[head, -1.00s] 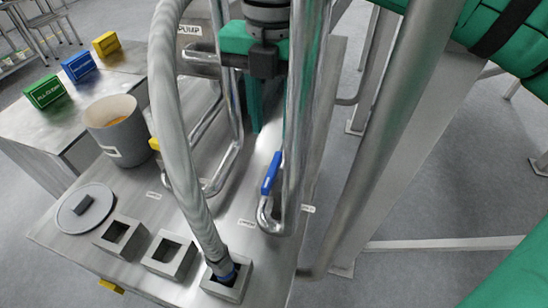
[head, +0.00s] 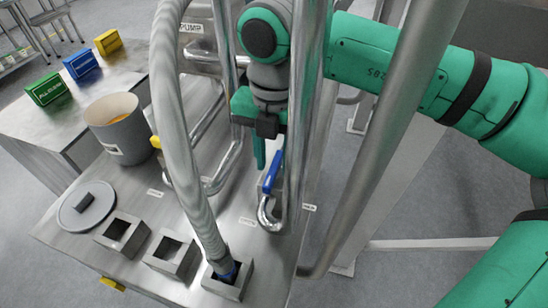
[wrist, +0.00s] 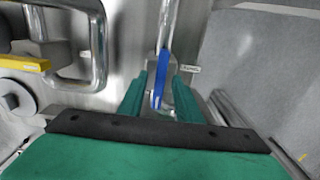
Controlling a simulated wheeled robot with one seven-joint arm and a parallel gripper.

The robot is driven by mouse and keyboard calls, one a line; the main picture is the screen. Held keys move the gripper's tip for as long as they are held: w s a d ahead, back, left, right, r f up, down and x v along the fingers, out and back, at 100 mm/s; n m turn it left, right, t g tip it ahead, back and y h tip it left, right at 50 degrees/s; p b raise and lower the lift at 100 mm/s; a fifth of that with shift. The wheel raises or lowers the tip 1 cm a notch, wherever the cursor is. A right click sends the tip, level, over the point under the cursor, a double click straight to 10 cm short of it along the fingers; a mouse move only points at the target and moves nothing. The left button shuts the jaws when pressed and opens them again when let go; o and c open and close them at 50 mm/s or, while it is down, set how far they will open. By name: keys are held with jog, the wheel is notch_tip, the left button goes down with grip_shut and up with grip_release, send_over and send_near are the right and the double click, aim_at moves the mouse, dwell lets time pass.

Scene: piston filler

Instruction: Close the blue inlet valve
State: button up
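The blue inlet valve handle (head: 271,172) is a slim blue lever on a bent chrome pipe near the right edge of the steel table. It slants upward in the head view. My gripper (head: 264,160) is just above the handle, pointing down, partly hidden by vertical pipes. In the wrist view, my gripper (wrist: 158,88) is open, with one green finger on each side of the blue handle (wrist: 162,75). Gaps show beside the handle, mainly on the right. Whether the fingers reach down to its full depth is hard to tell.
A thick ribbed hose (head: 177,130) and chrome pipes stand close around my gripper. A yellow handle (head: 155,142) is to the left. A grey pot (head: 122,135), a round lid (head: 72,215) and square sockets (head: 121,232) occupy the table's left and front.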

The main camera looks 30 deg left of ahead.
grip_shut()
